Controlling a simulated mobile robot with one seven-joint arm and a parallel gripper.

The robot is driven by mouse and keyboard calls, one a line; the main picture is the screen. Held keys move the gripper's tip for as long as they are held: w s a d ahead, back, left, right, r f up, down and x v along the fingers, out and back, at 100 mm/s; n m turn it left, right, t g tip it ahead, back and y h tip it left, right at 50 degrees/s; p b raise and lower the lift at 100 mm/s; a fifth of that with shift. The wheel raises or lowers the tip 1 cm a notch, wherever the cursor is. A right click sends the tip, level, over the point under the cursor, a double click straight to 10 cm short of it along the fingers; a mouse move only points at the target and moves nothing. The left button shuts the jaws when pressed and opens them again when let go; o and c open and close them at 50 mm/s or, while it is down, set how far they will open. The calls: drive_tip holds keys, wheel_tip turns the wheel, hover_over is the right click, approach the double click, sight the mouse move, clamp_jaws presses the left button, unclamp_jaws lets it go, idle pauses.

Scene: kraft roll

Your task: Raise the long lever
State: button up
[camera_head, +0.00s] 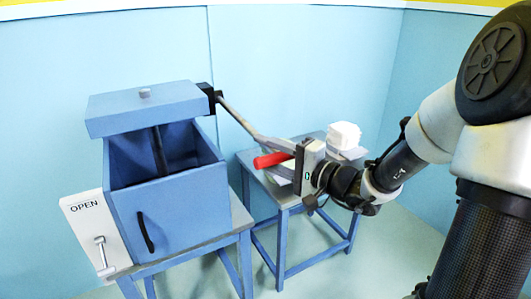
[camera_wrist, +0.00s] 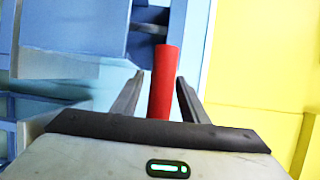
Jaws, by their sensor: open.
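The long lever (camera_head: 236,116) is a grey rod running from a black pivot at the blue box's upper right, sloping down to the right. Its red handle (camera_head: 271,160) is at the rod's lower end. My gripper (camera_head: 268,156) is at the handle, its fingers open, one on either side of it. In the wrist view, the red handle (camera_wrist: 164,80) stands between the two spread fingers of my gripper (camera_wrist: 160,84), with a gap visible on each side. The handle's near end is hidden behind my gripper's body.
The blue box (camera_head: 180,215) stands on a blue table, with its lid (camera_head: 148,107) above the open top. A white panel (camera_head: 93,228) marked OPEN with a small lever is at left. A second blue table behind my gripper carries white blocks (camera_head: 344,135). Blue walls stand behind.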

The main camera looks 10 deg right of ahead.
clamp_jaws()
drive_tip(key=shift+r, duration=0.15)
